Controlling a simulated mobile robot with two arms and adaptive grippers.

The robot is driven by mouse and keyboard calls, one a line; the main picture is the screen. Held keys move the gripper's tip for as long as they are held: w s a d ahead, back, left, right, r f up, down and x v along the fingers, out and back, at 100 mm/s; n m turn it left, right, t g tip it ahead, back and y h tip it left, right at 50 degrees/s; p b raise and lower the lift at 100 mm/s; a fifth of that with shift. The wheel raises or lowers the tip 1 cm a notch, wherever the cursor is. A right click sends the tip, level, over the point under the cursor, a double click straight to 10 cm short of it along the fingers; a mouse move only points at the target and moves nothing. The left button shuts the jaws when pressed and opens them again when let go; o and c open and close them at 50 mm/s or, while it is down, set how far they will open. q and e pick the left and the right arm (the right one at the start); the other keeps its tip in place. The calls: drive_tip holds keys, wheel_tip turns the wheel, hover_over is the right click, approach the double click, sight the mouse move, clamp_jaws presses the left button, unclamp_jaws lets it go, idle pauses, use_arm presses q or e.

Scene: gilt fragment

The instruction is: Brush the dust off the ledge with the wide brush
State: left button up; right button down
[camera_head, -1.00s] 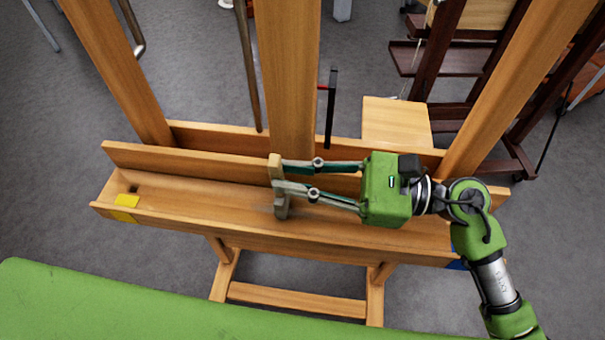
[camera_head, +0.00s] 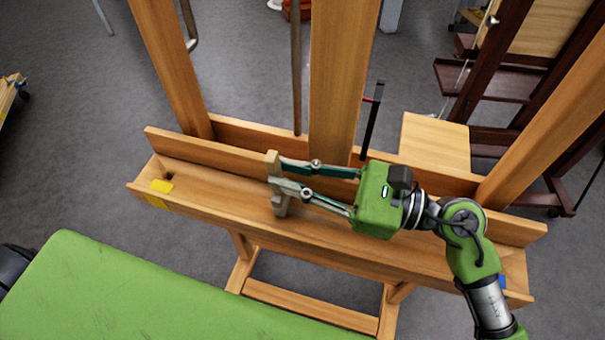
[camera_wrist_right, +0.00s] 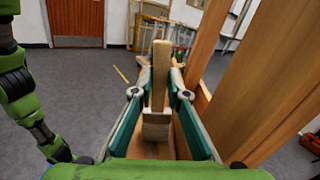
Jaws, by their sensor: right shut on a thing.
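The ledge (camera_head: 225,203) is the long wooden trough across the front of a big easel. My right gripper (camera_head: 279,180) is over the ledge, left of the easel's middle post, and shut on the wide brush. The brush's pale wooden handle (camera_head: 272,163) stands up between the fingers, and its greyish head (camera_head: 282,207) points down into the trough. In the right wrist view the handle (camera_wrist_right: 160,75) rises between the fingertips above the block-like head (camera_wrist_right: 157,126). I cannot tell whether the bristles touch the ledge. No dust can be made out. My left gripper is not in view.
A yellow mark (camera_head: 160,187) is at the ledge's left end and a blue mark (camera_head: 503,282) at its right end. The middle post (camera_head: 340,80) and side posts rise behind the ledge. A green surface (camera_head: 120,295) lies in front. A dark easel (camera_head: 490,80) stands behind right.

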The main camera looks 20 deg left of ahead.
drive_tip(key=shift+a, duration=0.45)
drive_tip(key=shift+s, duration=0.1)
